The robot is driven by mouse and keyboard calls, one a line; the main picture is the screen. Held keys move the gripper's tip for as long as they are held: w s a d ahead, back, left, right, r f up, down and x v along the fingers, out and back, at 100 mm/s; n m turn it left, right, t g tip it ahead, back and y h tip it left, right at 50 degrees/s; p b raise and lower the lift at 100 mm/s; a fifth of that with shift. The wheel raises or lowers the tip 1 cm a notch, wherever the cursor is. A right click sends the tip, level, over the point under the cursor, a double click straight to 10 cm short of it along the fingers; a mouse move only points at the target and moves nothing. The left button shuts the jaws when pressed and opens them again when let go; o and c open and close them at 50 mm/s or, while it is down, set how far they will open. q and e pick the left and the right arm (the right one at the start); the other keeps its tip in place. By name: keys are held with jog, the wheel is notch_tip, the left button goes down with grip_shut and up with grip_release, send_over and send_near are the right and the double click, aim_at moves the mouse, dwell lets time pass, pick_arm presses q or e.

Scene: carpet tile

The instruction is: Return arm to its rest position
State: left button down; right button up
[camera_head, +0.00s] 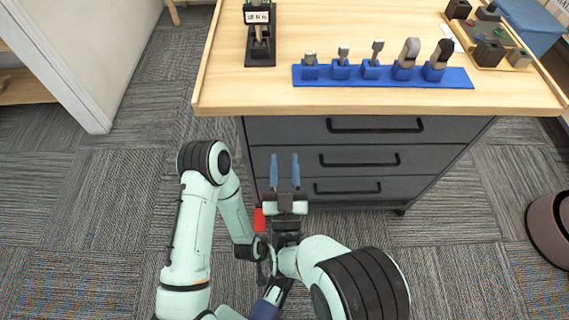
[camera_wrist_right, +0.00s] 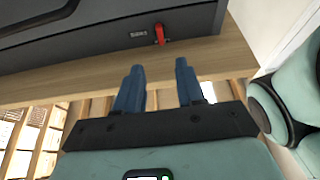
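My right gripper (camera_head: 285,168) is in front of the grey drawer cabinet (camera_head: 363,160), its two blue fingers spread with nothing between them. In the right wrist view the fingers (camera_wrist_right: 159,72) are also apart and empty, with a wooden edge (camera_wrist_right: 215,66) and a dark surface beyond. My left arm (camera_head: 190,235) rises from the lower left, bends at a dark-banded joint and folds down towards the right arm. My left gripper is low in the head view, around a dark blue part (camera_head: 266,308); it is partly cut off, and its fingers are unclear.
The wooden tabletop (camera_head: 340,100) carries a blue rack (camera_head: 385,75) of several tools, a black stand (camera_head: 260,45) and a tray (camera_head: 487,40) at right. A small red piece (camera_head: 259,220) shows beside my right gripper. A brown round object (camera_head: 550,230) stands at right; carpet is open at left.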

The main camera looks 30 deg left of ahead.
dwell(0.5)
